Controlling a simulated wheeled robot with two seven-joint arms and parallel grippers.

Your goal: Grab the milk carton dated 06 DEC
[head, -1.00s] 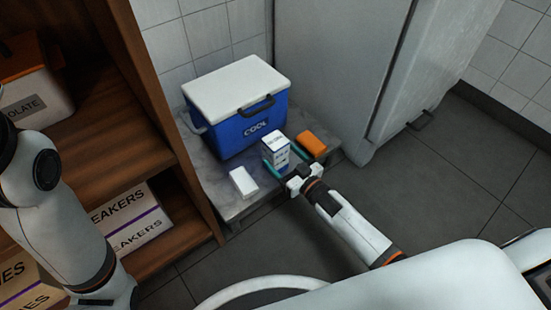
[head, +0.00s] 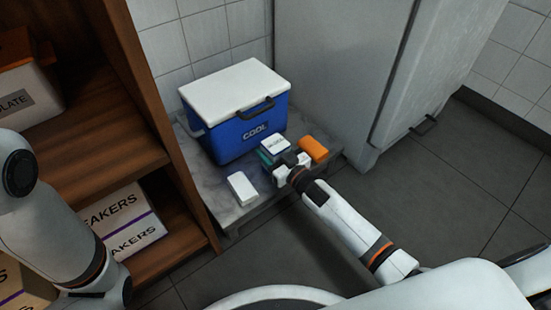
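A white carton (head: 276,144) with dark print on its top stands on the grey bench, in front of the blue cooler. The print is too small to read, so I cannot tell its date. My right gripper (head: 280,163) is at the carton's near side and hides most of its front. A teal finger shows at the carton's left; whether the fingers press on it cannot be told. A white box (head: 242,188) lies to the left, and an orange box (head: 313,149) lies just right of the carton. My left arm shows at the left edge; its gripper is out of view.
The blue cooler (head: 245,132) with a white lid fills the back of the bench (head: 212,188). A wooden shelf (head: 150,155) with labelled boxes stands at left. A grey cabinet (head: 345,70) stands behind at right. The floor at right is clear.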

